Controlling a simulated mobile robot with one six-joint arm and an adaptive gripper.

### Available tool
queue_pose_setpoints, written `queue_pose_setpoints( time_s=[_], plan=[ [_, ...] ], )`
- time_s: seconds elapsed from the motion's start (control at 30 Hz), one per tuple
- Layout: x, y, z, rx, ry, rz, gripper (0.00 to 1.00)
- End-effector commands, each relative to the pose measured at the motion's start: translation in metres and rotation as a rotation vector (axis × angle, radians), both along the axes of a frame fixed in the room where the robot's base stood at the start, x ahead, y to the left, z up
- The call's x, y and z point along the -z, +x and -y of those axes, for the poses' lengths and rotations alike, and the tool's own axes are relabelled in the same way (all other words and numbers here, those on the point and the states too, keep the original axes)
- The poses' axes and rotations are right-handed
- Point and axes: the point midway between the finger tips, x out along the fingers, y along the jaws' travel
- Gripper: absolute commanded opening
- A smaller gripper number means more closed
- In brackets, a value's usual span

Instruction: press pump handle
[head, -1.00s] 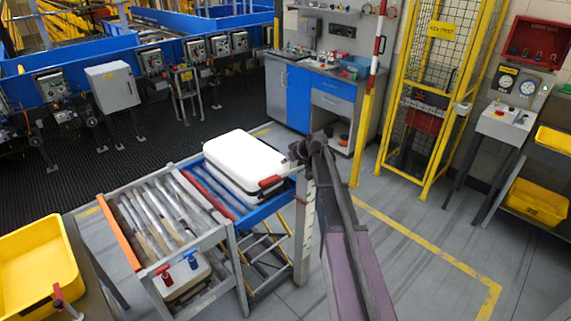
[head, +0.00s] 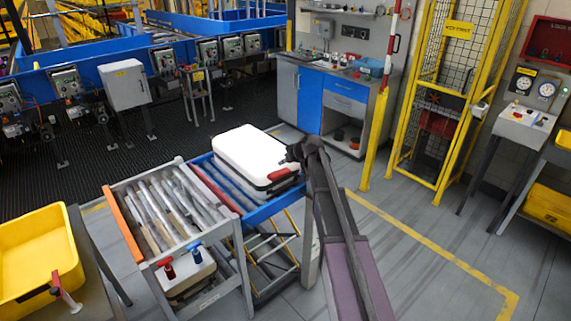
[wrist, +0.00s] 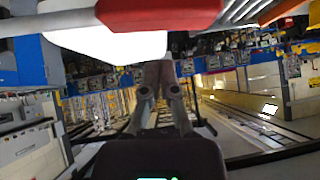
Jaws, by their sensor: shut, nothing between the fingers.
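A white unit with a red T-shaped handle (head: 168,270) and a blue T-shaped handle (head: 194,253) sits low at the front of the roller conveyor (head: 134,228). Another red handle (head: 57,281) stands on the bench at the lower left. I cannot tell which of these is the pump handle. My gripper (head: 290,153) is shut and empty by the right end of a white case (head: 250,150), well away from all three handles. In the wrist view, my gripper (wrist: 160,78) shows below the case's red part (wrist: 160,14); contact cannot be told.
The case lies on a blue-framed roller section (head: 262,213) beside the conveyor. A yellow bin (head: 36,245) stands on the left bench. A yellow post (head: 375,145) and mesh cage (head: 437,100) stand behind my arm. The floor at right is mostly clear.

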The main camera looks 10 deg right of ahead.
Motion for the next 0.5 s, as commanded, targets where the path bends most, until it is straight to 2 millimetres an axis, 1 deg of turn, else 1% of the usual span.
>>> queue_pose_setpoints(
  time_s=[0.03, 0.2, 0.5],
  plan=[
    [0.008, -0.001, -0.001, 0.000, 0.000, 0.000, 0.00],
    [0.018, -0.001, -0.002, 0.000, 0.000, 0.000, 0.00],
    [0.027, -0.002, -0.003, 0.000, 0.000, 0.000, 0.00]
  ],
)
